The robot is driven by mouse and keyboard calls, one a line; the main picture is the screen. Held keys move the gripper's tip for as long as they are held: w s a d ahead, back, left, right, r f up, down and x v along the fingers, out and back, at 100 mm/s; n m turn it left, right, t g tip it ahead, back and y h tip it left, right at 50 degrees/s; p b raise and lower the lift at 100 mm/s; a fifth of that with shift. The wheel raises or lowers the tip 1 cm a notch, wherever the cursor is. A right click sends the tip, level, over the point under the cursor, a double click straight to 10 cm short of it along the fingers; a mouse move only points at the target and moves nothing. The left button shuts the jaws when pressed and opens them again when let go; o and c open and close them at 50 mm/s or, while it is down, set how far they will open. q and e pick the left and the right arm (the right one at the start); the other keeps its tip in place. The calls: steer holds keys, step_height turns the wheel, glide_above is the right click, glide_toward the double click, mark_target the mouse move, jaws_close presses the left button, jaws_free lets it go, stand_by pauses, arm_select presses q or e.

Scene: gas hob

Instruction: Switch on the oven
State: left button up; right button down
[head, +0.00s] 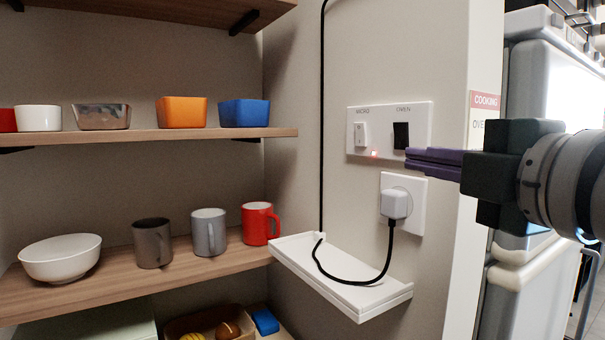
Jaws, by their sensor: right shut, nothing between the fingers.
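A white double switch plate (388,129) is on the wall, labelled MICRO on the left and OVEN on the right. The micro switch (360,133) is white, with a small red light (374,154) lit near it. The oven switch (401,135) is a black rocker; its position is hard to tell. My right gripper (410,158) comes in from the right, with purple fingers shut and empty. Its tips appear just below the oven switch, near the plate's lower edge; I cannot tell whether they touch. My left gripper is not in view.
Below the plate, a plug (396,204) sits in a wall socket (415,185), its black cable looping over a small white shelf (345,283). Wooden shelves with bowls and mugs stand left. A wall corner with a COOKING sign (485,100) is right.

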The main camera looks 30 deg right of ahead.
steer(key=s+p, duration=0.2)
steer(key=p, duration=0.1)
steer(key=shift+s+a, duration=0.2)
steer(key=shift+s, duration=0.15)
steer(key=shift+f, duration=0.1)
